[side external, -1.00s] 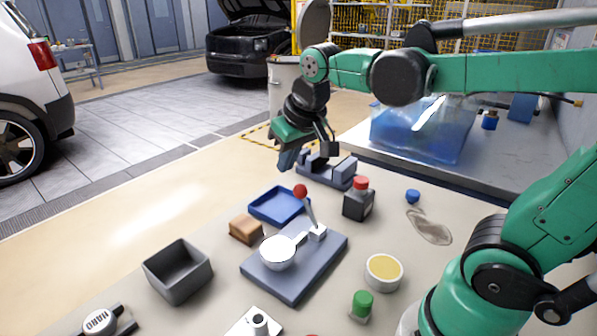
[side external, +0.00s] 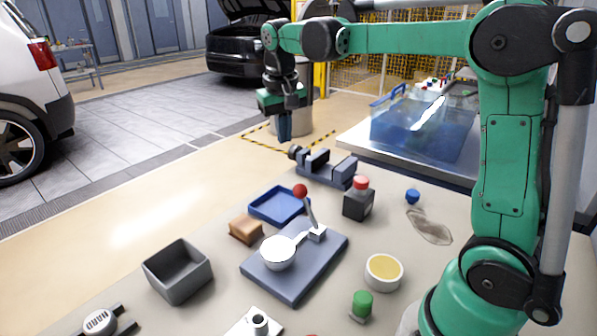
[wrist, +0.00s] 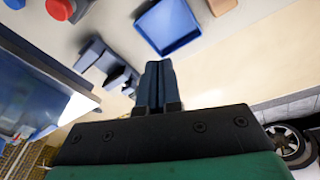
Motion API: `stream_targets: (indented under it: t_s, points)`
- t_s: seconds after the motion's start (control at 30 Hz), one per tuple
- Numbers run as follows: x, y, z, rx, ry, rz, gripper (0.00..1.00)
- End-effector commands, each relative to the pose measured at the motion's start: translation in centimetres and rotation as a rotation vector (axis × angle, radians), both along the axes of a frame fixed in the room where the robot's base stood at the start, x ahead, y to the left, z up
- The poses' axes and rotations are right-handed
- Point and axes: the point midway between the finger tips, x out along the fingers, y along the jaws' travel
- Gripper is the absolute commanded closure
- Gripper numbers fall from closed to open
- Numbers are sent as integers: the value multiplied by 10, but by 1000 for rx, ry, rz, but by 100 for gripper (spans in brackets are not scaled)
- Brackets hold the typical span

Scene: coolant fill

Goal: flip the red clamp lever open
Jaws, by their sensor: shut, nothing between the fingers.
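The red-knobbed clamp lever (side external: 300,191) stands tilted on a grey-blue base plate (side external: 292,285) in the side view, with its thin metal stem rising from a small pale block. A white round cup-like part (side external: 278,252) is fixed to the same plate. My gripper (side external: 284,139) is well above and behind the lever, near the vise at the far table edge, fingers pointing down. The fingers are shut and empty; they also show in the wrist view (wrist: 157,66). The lever is not visible in the wrist view.
A grey vise (side external: 326,168), a black box with a red button (side external: 358,200) and a blue tray (side external: 280,203) surround the lever's far side. A brown block (side external: 245,229), grey bin (side external: 178,272) and yellow-filled bowl (side external: 384,272) stand nearer. A blue tank (side external: 425,125) is behind.

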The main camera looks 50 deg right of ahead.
Motion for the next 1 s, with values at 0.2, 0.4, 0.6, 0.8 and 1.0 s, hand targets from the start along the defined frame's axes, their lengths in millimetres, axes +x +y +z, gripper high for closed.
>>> stream_targets:
  t_s: [0.2, 0.4, 0.6, 0.8, 1.0]
  points:
    - [2, -3, -21, 0, -1, -1, 100]
    - [6, -9, -59, 0, -1, 0, 100]
    - [9, -15, -94, 0, -1, 0, 100]
    - [-8, -6, -94, 0, -1, 2, 100]
    - [-22, 2, -91, 0, -1, 0, 100]
